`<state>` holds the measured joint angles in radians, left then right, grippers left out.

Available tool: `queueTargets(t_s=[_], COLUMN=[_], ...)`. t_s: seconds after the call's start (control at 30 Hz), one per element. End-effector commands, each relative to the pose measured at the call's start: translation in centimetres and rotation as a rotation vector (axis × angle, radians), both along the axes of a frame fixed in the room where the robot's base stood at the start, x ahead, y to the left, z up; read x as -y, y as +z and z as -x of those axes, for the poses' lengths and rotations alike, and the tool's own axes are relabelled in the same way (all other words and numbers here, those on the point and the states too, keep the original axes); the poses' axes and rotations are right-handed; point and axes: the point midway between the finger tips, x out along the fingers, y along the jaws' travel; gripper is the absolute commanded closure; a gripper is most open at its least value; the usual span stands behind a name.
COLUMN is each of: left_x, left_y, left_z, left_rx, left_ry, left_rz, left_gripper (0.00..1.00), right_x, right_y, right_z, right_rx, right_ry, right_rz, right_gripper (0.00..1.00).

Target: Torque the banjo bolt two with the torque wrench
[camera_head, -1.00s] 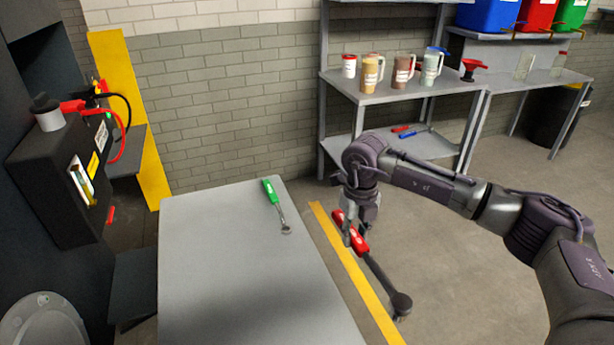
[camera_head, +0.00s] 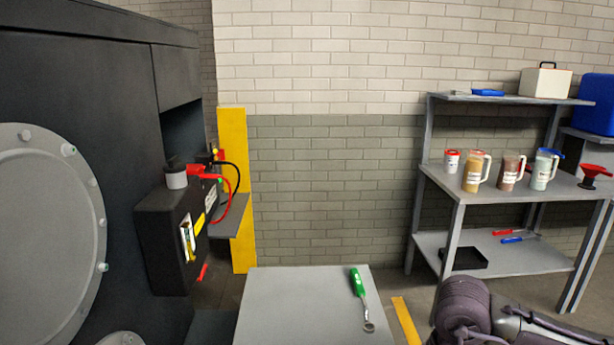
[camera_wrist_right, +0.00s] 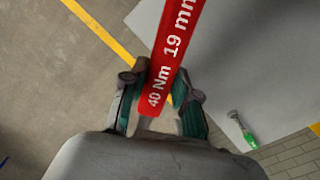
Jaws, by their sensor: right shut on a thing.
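My right gripper (camera_wrist_right: 160,88) is shut on the red torque wrench (camera_wrist_right: 172,50), whose handle is printed "40 Nm 19 mm". The handle runs up out of the right wrist view, so the wrench's head is hidden there. In the head view only part of my right arm shows at the bottom right; its gripper and the wrench are below the frame. I cannot tell which is banjo bolt two. My left gripper is not in view.
A grey table (camera_head: 300,305) holds a green-handled wrench (camera_head: 357,282), also in the right wrist view (camera_wrist_right: 243,130). A black box (camera_head: 165,240) with red and black hoses juts from the chassis. A grey shelf (camera_head: 500,260) with jugs stands right.

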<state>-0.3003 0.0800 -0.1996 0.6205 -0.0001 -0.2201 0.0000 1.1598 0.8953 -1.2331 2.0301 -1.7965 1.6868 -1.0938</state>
Motion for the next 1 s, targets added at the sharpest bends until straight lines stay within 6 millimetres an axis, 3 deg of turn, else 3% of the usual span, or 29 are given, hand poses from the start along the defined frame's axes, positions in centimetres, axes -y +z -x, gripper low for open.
queueTargets(t_s=[0.2, 0.4, 0.57, 0.83, 0.9, 1.0], left_x=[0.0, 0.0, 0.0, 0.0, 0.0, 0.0], left_y=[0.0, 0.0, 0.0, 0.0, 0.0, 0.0], left_z=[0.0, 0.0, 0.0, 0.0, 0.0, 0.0], left_rx=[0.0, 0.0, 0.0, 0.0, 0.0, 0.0], left_ry=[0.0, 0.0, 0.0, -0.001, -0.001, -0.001], left_rz=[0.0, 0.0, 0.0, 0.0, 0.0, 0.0], left_gripper=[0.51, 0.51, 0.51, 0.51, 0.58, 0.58], right_x=[-1.1, -1.7, -1.8, -1.8, -1.8, -1.8], right_y=[0.4, 0.6, 0.7, 0.7, 0.7, 0.7], right_z=[3.4, 5.4, 5.9, 5.9, 5.9, 5.9], right_rx=[0.0, 0.0, 0.0, -0.001, 0.0, 0.0], right_ry=[0.554, 0.871, 0.965, 0.972, 0.972, 0.971], right_rz=[0.002, 0.003, 0.003, 0.003, 0.003, 0.003], right_gripper=[1.0, 1.0, 1.0, 1.0, 1.0, 1.0])
